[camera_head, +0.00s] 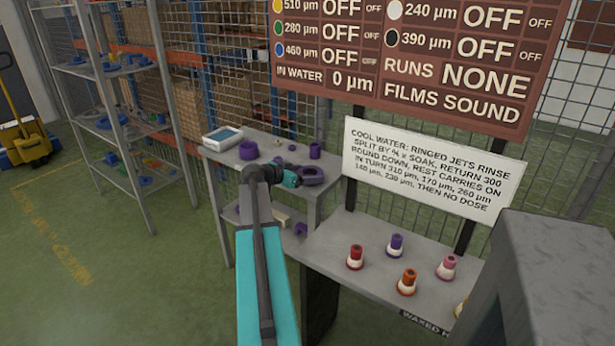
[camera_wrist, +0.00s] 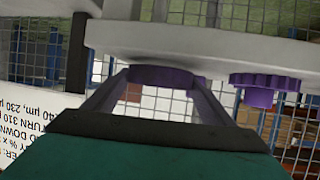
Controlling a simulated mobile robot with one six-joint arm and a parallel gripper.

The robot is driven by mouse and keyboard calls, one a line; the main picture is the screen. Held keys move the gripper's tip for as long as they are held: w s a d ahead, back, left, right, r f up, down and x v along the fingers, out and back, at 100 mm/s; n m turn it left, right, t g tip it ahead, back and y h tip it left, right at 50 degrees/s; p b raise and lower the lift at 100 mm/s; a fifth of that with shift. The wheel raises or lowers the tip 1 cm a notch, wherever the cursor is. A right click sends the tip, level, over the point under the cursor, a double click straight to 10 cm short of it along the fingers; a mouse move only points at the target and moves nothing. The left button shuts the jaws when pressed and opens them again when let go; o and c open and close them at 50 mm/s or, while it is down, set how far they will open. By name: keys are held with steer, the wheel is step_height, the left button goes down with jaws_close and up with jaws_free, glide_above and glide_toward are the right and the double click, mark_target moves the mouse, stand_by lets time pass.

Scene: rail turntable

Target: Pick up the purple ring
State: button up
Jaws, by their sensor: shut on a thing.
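The purple ring (camera_head: 312,175) lies at the front right of the grey upper shelf (camera_head: 279,160) in the head view, at the end of my gripper (camera_head: 299,177). In the wrist view, which shows the place upside down, the purple ring (camera_wrist: 160,76) sits between the two fingers of my gripper (camera_wrist: 157,88). The fingers are shut on it. It appears to be at the shelf surface; I cannot tell whether it is clear of it. Part of the ring is hidden by the fingers.
A white sign (camera_head: 432,168) stands close on the right. A lower bench (camera_head: 340,250) holds several coloured jets. Wire mesh rises behind.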

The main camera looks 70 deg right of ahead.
steer(key=shift+r, duration=0.8)
steer(key=a+r+b, duration=0.2)
steer(key=a, duration=1.4)
steer(key=shift+s+r, duration=0.3)
steer(key=shift+s, duration=0.05)
